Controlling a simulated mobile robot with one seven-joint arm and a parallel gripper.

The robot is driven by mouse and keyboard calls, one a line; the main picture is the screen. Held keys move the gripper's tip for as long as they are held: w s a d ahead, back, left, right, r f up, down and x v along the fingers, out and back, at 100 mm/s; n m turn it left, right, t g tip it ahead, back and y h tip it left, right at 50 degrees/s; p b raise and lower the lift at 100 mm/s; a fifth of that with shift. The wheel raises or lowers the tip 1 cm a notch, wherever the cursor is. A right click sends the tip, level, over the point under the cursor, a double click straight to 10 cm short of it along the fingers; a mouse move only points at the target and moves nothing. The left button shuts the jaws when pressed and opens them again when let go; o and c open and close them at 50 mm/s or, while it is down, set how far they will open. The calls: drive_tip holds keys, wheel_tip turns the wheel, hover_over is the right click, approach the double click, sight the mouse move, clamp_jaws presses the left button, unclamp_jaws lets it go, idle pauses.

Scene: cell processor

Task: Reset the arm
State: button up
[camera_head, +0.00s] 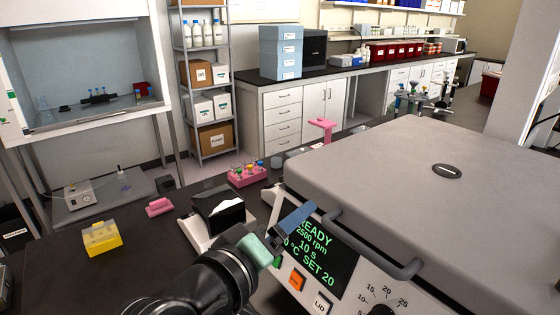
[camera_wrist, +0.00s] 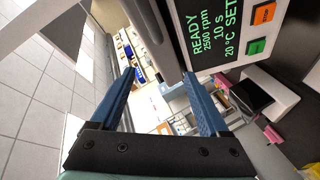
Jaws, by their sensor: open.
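My arm (camera_head: 205,285) reaches in from the bottom of the head view. My gripper (camera_head: 300,212) has blue fingers and is beside the front left of a grey centrifuge (camera_head: 400,170), close to its display and lid handle. Whether a finger touches the machine, I cannot tell. In the wrist view my gripper (camera_wrist: 159,74) is open, its two blue fingers spread with nothing held between them. The centrifuge lid is down. Its display (camera_wrist: 208,30) reads READY, 2500 rpm, 10 s. An orange button (camera_wrist: 263,13) and a green button (camera_wrist: 256,46) sit beside the display.
On the dark bench are a black-and-white device (camera_head: 218,215), a pink tube rack (camera_head: 247,175), a yellow box (camera_head: 102,238) and a small pink piece (camera_head: 159,206). A pink stand (camera_head: 322,130) is behind the centrifuge's left corner. The bench between yellow box and device is mostly clear.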

wheel_tip(320, 180, up, 20)
drive_tip(key=s+m+t+y, duration=0.3)
drive_tip(key=m+t+y, duration=0.15)
drive_tip(key=t, duration=0.45)
drive_tip(key=s+a+r+t+y, duration=0.1)
drive_tip(key=s+r+t+y, duration=0.2)
drive_tip(key=s+r, duration=0.6)
wheel_tip(320, 180, up, 3)
drive_tip(key=shift+s+f+m+t, duration=0.15)
drive_tip(key=shift+s+m+t, duration=0.2)
drive_tip(key=shift+t, duration=0.75)
drive_tip(key=shift+w+a+f+y, duration=0.1)
drive_tip(key=shift+a+y, duration=0.05)
drive_tip(key=shift+y, duration=0.1)
